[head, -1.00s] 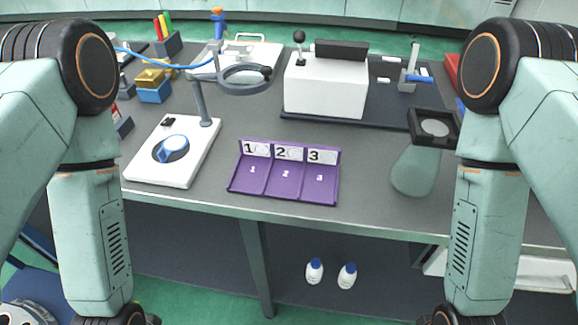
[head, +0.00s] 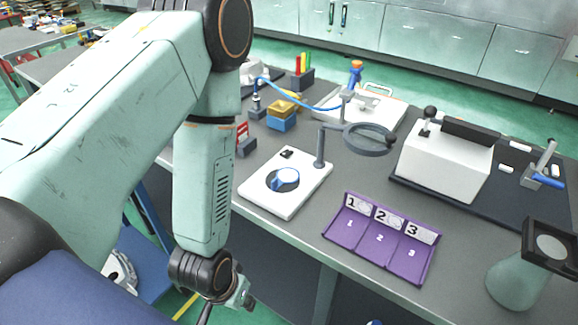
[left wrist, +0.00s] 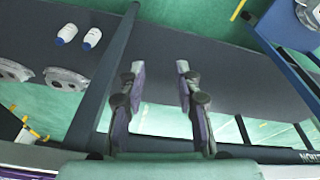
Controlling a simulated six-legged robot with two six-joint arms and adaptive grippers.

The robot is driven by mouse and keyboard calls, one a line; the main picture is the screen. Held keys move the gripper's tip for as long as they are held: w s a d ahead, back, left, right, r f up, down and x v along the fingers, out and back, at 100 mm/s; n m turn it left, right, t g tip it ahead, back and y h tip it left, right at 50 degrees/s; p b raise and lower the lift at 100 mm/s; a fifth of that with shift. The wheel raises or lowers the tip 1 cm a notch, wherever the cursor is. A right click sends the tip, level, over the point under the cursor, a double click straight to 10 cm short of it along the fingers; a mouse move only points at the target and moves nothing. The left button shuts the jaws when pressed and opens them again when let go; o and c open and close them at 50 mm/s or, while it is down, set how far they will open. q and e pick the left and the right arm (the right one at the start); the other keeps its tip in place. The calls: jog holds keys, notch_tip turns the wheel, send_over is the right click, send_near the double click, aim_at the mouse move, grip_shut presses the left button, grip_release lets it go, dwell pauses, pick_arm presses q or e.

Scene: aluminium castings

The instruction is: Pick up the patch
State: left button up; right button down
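I cannot single out a patch with certainty in either view. A white board (head: 262,203) with a blue round piece (head: 285,178) and a small black item (head: 286,153) lies at the table's left front. A purple tray (head: 343,241) with compartments 1, 2 and 3 stands right of it. My left gripper (head: 243,297) hangs in front of the table, below its top. In the left wrist view the left gripper (left wrist: 160,68) has its fingers apart with nothing between them. My right gripper is out of view.
A ring on a stand (head: 369,138) rises behind the white board. A white machine (head: 443,165) and a dark-framed stand (head: 548,246) are to the right. Blue and yellow boxes (head: 282,116) stand behind. White bottles (left wrist: 67,33) and metal castings (left wrist: 67,80) show in the wrist view.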

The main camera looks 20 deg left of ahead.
pick_arm(q)
jog(key=w+a+r+t+p, duration=0.25)
jog(key=w+r+p, duration=0.45)
jog(key=w+r, duration=0.7)
jog(key=m+p, duration=0.2)
jog(key=m, duration=0.1)
send_near(273, 181)
jog(key=shift+w+f+g+h+b, duration=0.2)
jog(key=shift+w+f+b, duration=0.2)
jog(key=shift+f, duration=0.45)
jog(key=shift+w+f+g+h+b, duration=0.1)
jog(key=shift+w+f+h+b, duration=0.15)
jog(key=shift+w+f, duration=0.45)
jog(key=x, duration=0.1)
jog(key=b+x, duration=0.1)
jog(key=x, duration=0.1)
jog(key=b+x, duration=0.1)
jog(key=shift+s+a+f, duration=0.25)
jog(key=shift+s+f, duration=0.05)
jog(key=shift+f, duration=0.1)
jog(key=shift+w+f, duration=0.3)
jog(key=shift+f, duration=0.05)
jog(key=shift+d+r, duration=0.1)
jog(key=shift+c, duration=0.3)
jog(key=shift+s, duration=0.15)
jog(key=c, duration=0.3)
grip_shut()
